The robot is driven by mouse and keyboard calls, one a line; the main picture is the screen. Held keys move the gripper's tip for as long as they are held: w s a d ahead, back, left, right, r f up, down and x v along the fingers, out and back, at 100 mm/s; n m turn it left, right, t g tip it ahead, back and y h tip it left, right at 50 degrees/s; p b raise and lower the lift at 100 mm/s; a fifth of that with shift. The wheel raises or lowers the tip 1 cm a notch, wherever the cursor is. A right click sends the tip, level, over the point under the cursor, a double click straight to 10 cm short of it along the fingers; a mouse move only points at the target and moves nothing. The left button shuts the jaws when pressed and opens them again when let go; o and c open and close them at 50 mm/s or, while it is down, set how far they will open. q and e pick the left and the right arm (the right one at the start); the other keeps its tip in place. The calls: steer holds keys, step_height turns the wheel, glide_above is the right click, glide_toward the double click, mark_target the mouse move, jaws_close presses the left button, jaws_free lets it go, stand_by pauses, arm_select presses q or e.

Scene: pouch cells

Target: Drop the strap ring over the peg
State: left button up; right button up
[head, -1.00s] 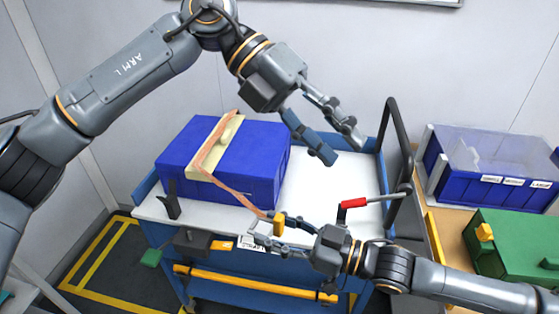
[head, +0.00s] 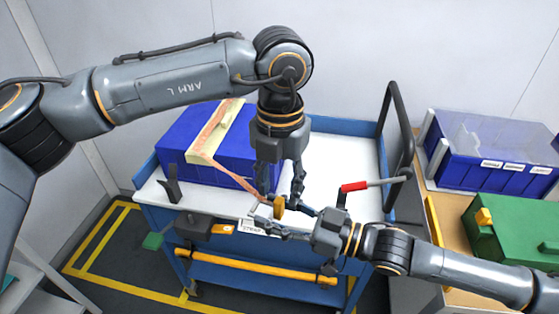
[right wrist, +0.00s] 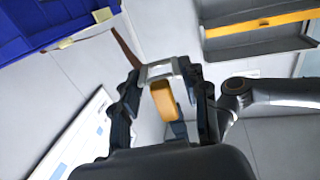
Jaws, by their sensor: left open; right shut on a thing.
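An orange strap (head: 236,178) runs over a cream pad (head: 216,136) on the blue case (head: 178,133) and down to my right gripper (head: 265,222). That gripper is shut on the strap's end at the cart's front edge. In the right wrist view a pale metal ring (right wrist: 160,71) and an orange tab (right wrist: 163,101) show between its fingers; the tab also shows in the head view (head: 279,207). My left gripper (head: 283,194) is open, pointing down just above the tab; whether it touches is unclear. I cannot tell for certain which part is the peg.
A black upright bracket (head: 172,188) stands at the cart's front left. A red-handled lever (head: 354,186) and a black rail (head: 397,125) are on the right. A clear-lidded blue bin (head: 490,155) and green case (head: 510,228) sit beyond.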

mark_target(279, 200)
arm_select(q)
steer(key=shift+f, duration=1.75)
jaws_close()
arm_select(e)
steer(key=o, duration=1.2)
steer(key=shift+d, duration=0.1)
